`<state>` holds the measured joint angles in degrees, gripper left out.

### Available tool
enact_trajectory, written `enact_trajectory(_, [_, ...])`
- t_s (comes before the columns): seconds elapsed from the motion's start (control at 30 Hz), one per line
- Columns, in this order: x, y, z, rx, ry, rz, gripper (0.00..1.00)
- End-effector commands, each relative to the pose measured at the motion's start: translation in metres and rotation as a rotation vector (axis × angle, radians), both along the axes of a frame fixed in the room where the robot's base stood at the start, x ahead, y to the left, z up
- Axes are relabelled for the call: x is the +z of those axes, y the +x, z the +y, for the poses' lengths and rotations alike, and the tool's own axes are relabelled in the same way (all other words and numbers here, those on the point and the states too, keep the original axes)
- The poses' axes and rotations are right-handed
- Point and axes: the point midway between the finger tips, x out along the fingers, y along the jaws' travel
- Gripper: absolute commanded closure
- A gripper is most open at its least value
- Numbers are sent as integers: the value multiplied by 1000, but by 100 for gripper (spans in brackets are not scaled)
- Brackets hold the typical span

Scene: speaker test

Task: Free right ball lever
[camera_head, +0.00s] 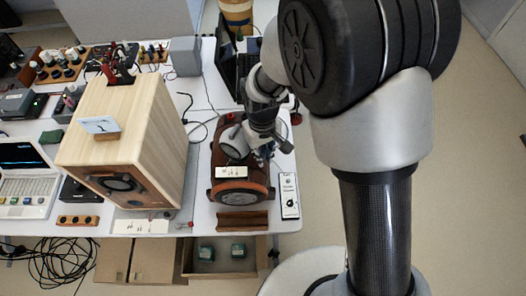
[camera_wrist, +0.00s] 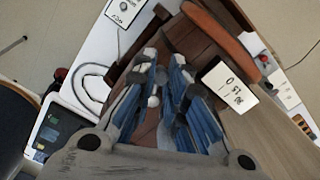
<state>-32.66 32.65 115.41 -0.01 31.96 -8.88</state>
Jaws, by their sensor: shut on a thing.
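A reddish-brown rounded unit with an orange-brown front rim (camera_head: 241,191) stands on the white table, with a white label card (camera_head: 232,172) on top. My gripper (camera_head: 262,148) reaches down onto its right side. In the wrist view my gripper (camera_wrist: 163,78) has its blue-padded fingers closed around a small part. A pale ball (camera_wrist: 153,101) shows between the fingers and looks like the end of the ball lever. The lever's shaft and foot are mostly hidden by the fingers. The unit's orange rim (camera_wrist: 218,27) and its label card (camera_wrist: 230,82) lie beyond and right of the fingers.
A large pale wooden speaker box (camera_head: 155,120) stands close on the left. A brown slatted block (camera_head: 243,221) lies in front. A dark laptop (camera_head: 227,68) is behind.

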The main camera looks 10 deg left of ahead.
Motion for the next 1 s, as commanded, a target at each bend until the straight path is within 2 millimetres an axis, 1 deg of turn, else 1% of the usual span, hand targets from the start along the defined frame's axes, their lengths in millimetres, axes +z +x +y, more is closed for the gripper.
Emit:
enact_trajectory(0.3, [0,0,0,-1,1,-1,100])
enact_trajectory(0.33, [0,0,0,0,1,-1,87])
enact_trajectory(0.67, [0,0,0,0,1,-1,65])
enact_trajectory(1.0, [0,1,1,0,2,-2,65])
